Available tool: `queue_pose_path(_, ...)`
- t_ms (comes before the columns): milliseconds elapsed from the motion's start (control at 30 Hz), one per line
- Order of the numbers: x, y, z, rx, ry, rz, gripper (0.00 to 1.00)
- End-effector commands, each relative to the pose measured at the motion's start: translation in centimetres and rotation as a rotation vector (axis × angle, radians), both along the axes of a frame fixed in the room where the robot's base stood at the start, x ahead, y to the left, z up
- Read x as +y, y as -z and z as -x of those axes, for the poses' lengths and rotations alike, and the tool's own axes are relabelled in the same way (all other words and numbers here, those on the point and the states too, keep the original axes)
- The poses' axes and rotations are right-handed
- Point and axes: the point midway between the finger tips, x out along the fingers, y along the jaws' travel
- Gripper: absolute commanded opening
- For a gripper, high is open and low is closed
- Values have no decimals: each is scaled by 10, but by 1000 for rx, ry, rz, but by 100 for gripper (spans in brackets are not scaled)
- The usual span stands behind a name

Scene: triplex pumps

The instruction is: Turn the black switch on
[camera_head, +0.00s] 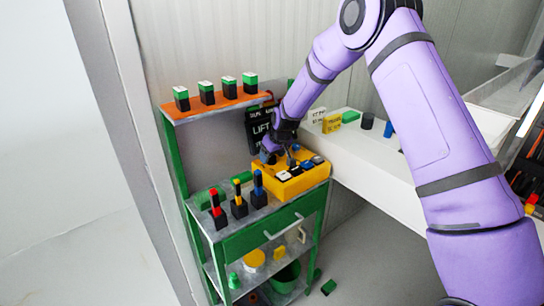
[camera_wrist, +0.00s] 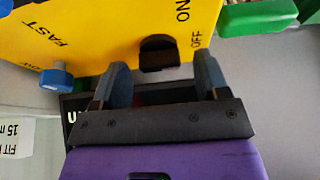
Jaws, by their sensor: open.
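The yellow control box (camera_head: 310,178) sits on the top of the green-framed cart. In the wrist view its yellow face (camera_wrist: 110,30) fills the upper left, with the words FAST, ON and OFF. The black switch (camera_wrist: 158,50) is on this face, beside the OFF label, with ON printed farther up. My gripper (camera_wrist: 162,62) is open, with one finger on each side of the switch; I cannot tell whether either touches it. In the head view my gripper (camera_head: 272,157) is at the box's back left, and the black switch cannot be made out there.
A blue knob (camera_wrist: 57,76) is on the box left of my fingers. A green object (camera_wrist: 258,17) lies to the right. An orange shelf (camera_head: 218,106) holds several green-and-black blocks. A white counter (camera_head: 375,160) adjoins at right.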

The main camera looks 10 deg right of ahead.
Motion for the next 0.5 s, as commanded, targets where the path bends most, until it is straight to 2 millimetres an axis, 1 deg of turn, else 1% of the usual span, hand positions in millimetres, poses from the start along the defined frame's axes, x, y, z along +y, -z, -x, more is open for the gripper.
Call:
queue_pose_path(100,1,5,-2,0,0,0,68)
queue_pose_path(367,1,5,-2,0,0,0,68)
queue_pose_path(467,1,5,-2,0,0,0,47)
queue_pose_path(500,1,5,-2,0,0,0,38)
